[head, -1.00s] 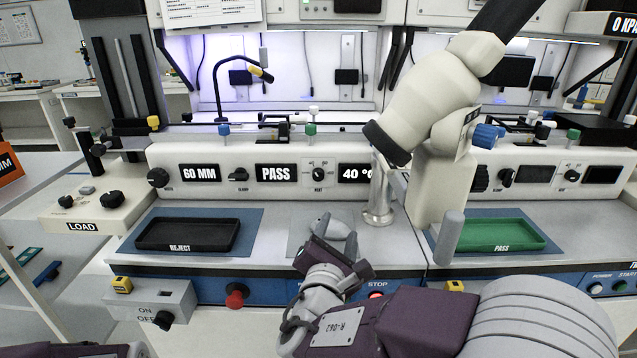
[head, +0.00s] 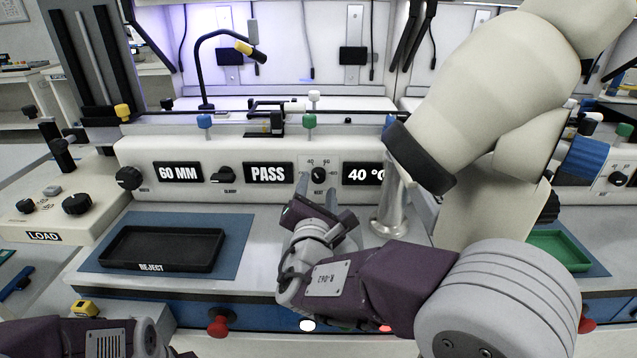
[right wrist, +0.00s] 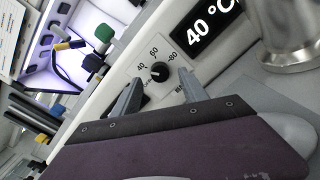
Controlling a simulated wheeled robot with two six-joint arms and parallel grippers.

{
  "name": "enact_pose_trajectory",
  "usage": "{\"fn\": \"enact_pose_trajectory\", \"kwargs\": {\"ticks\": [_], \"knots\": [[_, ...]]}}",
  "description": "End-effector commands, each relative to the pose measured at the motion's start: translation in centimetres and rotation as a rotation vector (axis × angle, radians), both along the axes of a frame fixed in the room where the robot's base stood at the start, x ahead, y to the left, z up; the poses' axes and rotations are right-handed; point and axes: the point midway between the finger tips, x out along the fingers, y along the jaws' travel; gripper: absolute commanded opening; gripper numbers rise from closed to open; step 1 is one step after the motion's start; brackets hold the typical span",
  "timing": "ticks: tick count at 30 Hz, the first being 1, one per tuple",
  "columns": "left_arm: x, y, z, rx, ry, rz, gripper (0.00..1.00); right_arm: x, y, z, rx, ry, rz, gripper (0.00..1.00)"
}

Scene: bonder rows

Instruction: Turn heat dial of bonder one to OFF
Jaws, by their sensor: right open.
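The heat dial (head: 319,175) is a small black knob on the bonder's cream front panel, between the PASS display and the 40 °C display (head: 360,174). My right gripper (head: 316,186) is open just in front of and below the dial. In the right wrist view its two fingers (right wrist: 160,88) point at the dial, one on each side, with no visible contact. My left arm shows at the bottom left; its gripper is out of the picture.
A black REJECT tray (head: 163,249) lies left on a blue mat. A big cream robot arm (head: 480,90) stands close on the right, beside a metal post (head: 391,205). Other knobs (head: 129,178) sit left on the panel. A red button (head: 218,326) is below.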

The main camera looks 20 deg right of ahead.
Motion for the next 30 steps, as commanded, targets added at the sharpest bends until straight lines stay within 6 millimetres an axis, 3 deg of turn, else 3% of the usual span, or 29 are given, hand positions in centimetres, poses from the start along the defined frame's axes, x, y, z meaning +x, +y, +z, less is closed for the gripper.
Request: {"fn": "enact_pose_trajectory", "kwargs": {"ticks": [6, 14, 15, 20, 21, 30], "knots": [[0.0, 0.0, -0.3, 0.000, 0.000, 0.000, 0.36, 2.8, -1.0, 0.0, 0.000, 0.001, -0.001, 0.51], [0.0, 0.0, -0.3, 0.000, 0.000, 0.000, 0.36, 3.1, -1.1, 0.0, 0.000, -0.001, 0.001, 0.51], [0.0, 0.0, -0.3, 0.000, 0.000, 0.000, 0.36, 3.1, -1.0, 0.0, 0.000, -0.001, 0.001, 0.48], [0.0, 0.0, -0.3, 0.000, 0.000, 0.000, 0.36, 3.1, -1.0, 0.0, 0.000, -0.001, 0.001, 0.04], [0.0, 0.0, -0.3, 0.000, 0.000, 0.000, 0.36, 3.1, -1.0, 0.0, 0.000, -0.001, 0.001, 0.00], [0.0, 0.0, -0.4, 0.000, 0.000, 0.000, 0.36, 3.0, -1.0, 0.0, -0.033, 0.010, 0.000, 0.00]]}}
